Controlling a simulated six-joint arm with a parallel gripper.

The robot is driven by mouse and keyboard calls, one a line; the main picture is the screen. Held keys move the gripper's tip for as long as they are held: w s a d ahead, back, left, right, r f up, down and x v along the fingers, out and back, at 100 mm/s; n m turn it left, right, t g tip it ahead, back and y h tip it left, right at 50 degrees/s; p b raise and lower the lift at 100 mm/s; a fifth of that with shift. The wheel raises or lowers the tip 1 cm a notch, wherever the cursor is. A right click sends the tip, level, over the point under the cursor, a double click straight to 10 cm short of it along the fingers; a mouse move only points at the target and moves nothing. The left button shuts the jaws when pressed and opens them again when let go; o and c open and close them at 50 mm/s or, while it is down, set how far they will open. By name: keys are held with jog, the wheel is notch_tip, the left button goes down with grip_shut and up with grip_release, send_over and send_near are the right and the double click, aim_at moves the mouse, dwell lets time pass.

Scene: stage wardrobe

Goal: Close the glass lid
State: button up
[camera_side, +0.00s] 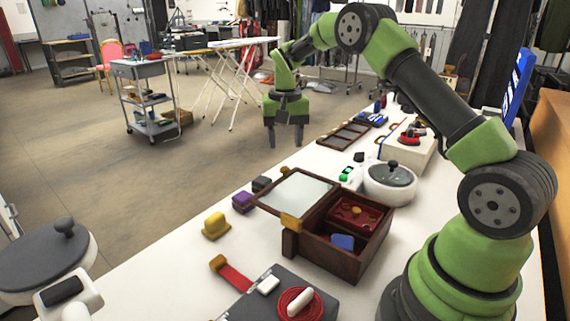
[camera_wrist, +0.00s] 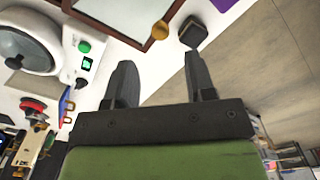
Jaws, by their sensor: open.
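The glass lid (camera_side: 296,188) is a pale pane in a brown frame. It stands open, leaning out to the left from the brown wooden box (camera_side: 360,262). In the wrist view part of its frame (camera_wrist: 118,30) shows at the top, with a round gold knob (camera_wrist: 160,29) at its edge. The box holds a red piece (camera_side: 355,213) and a blue piece (camera_side: 342,242). My gripper (camera_side: 285,138) is open, empty and pointing down, beyond the lid and above it in the side view. Its fingers (camera_wrist: 159,62) are apart from the knob in the wrist view.
A dark block (camera_side: 262,184), a purple block (camera_side: 243,202) and a yellow piece (camera_side: 215,226) lie beside the lid. A white round pot with a grey lid (camera_side: 389,174) and a green-button panel (camera_wrist: 84,47) stand close by. The table's edge runs past the blocks, with open floor beyond.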

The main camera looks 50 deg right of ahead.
aim_at(286, 168)
notch_tip(286, 168, down, 7)
jog(key=shift+r, duration=0.1)
jog(key=shift+c, duration=0.2)
jog(key=shift+s, duration=0.1)
grip_shut()
